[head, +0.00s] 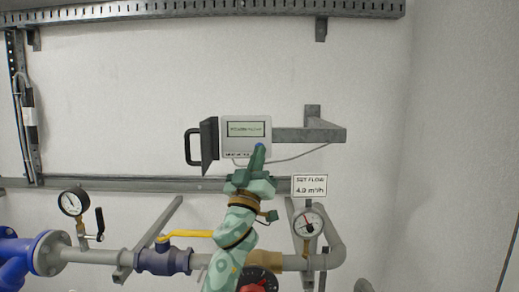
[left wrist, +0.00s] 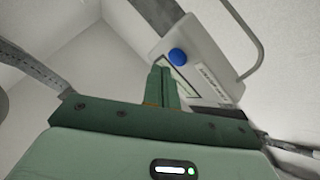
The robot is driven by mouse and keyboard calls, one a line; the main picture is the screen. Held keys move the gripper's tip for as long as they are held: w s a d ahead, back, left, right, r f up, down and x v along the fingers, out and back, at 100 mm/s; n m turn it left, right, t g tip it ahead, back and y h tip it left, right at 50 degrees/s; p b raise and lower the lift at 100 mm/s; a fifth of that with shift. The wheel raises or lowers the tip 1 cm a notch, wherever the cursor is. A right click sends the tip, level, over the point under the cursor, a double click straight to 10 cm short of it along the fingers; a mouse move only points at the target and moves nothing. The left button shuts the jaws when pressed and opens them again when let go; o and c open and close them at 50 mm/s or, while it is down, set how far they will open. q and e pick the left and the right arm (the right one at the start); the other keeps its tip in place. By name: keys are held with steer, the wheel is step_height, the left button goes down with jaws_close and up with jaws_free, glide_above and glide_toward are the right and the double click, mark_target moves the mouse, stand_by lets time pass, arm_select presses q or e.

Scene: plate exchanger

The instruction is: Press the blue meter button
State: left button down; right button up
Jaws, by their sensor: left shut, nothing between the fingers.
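The blue meter button (head: 260,147) is a round knob at the lower right of the white meter box (head: 233,143). It also shows in the left wrist view (left wrist: 178,56), just beyond and to the right of my fingertips. The meter's screen shows small text that I cannot read. My left gripper (head: 257,156) is green and shut with nothing in it. Its fingertips point up at the button and overlap its lower edge in the head view. In the left wrist view the fingertips (left wrist: 161,68) look slightly apart from the button. My right gripper is not in view.
A dark open cover with a handle (head: 208,145) stands at the meter's left side. A grey bracket (head: 300,134) and a thin cable are at its right. Below are pipes, a yellow valve lever (head: 188,234), gauges (head: 308,223) and a set-flow sign (head: 311,185).

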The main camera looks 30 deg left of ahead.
arm_select(q)
steer(key=shift+w, duration=0.1)
stand_by(0.4)
steer(key=shift+w+a, duration=0.2)
steer(key=shift+w, duration=0.05)
steer(key=shift+w+a+b, duration=0.2)
steer(key=shift+w+b, duration=0.1)
stand_by(0.7)
steer(key=shift+s+d, duration=0.1)
stand_by(0.3)
steer(key=shift+s+d+p, duration=0.3)
steer(key=shift+s+p, duration=0.25)
steer(key=shift+s, duration=0.05)
steer(key=s+d, duration=0.1)
steer(key=s+p, duration=0.1)
steer(key=s+d+p, duration=0.1)
steer(key=s, duration=0.1)
steer(key=shift+s+d, duration=0.1)
steer(key=shift+d, duration=0.25)
